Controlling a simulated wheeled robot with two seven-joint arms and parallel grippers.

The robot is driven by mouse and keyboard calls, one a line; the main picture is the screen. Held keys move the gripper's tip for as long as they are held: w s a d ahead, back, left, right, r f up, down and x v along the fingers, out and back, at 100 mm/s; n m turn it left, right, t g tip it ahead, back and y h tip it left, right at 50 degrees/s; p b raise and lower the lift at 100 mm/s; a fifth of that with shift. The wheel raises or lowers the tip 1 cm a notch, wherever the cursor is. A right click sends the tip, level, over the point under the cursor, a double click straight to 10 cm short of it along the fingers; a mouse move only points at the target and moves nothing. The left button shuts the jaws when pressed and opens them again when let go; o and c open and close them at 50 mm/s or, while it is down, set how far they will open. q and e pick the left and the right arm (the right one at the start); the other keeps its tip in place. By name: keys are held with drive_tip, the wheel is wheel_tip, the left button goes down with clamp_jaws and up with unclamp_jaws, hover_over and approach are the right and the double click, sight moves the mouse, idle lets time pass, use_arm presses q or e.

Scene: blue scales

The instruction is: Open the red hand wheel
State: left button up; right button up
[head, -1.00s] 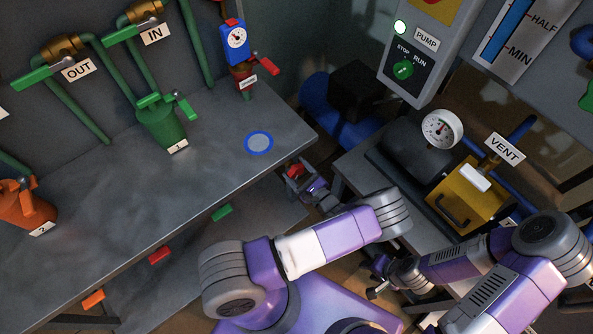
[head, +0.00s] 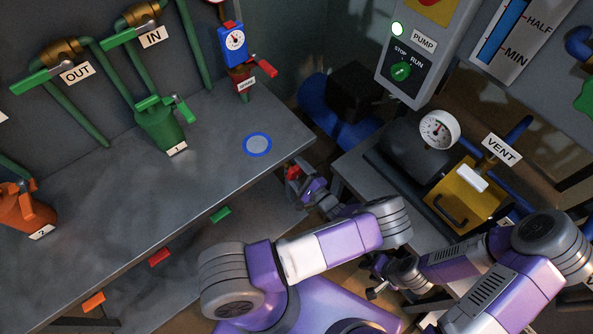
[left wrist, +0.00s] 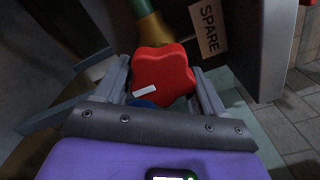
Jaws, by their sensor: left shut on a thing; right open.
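The red hand wheel (left wrist: 163,76) has a lobed rim and a small white mark, and sits on a brass and green pipe stem (left wrist: 150,25) in the left wrist view. My left gripper (left wrist: 165,90) has its fingers on both sides of the wheel and is shut on it. In the head view the wheel (head: 293,173) is a small red patch at the bench's right edge, mostly hidden by my left gripper (head: 297,177). My right gripper (head: 372,280) is open and empty, low at the right, in front of the side table.
A SPARE sign (left wrist: 210,27) stands right of the wheel. The grey bench (head: 100,220) carries a green canister (head: 160,132), an orange canister (head: 25,212) and a blue ring (head: 257,144). A yellow box (head: 462,200) with a VENT label stands on the right table.

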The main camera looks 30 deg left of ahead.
use_arm(q)
drive_tip(key=o, duration=1)
drive_tip(key=shift+c, duration=0.2)
drive_tip(key=shift+d, duration=0.15)
drive_tip(key=p+v, duration=0.1)
drive_tip(key=v, duration=0.6)
drive_tip(key=shift+d, duration=0.2)
drive_tip(key=shift+s+a, duration=0.1)
drive_tip(key=shift+s, duration=0.1)
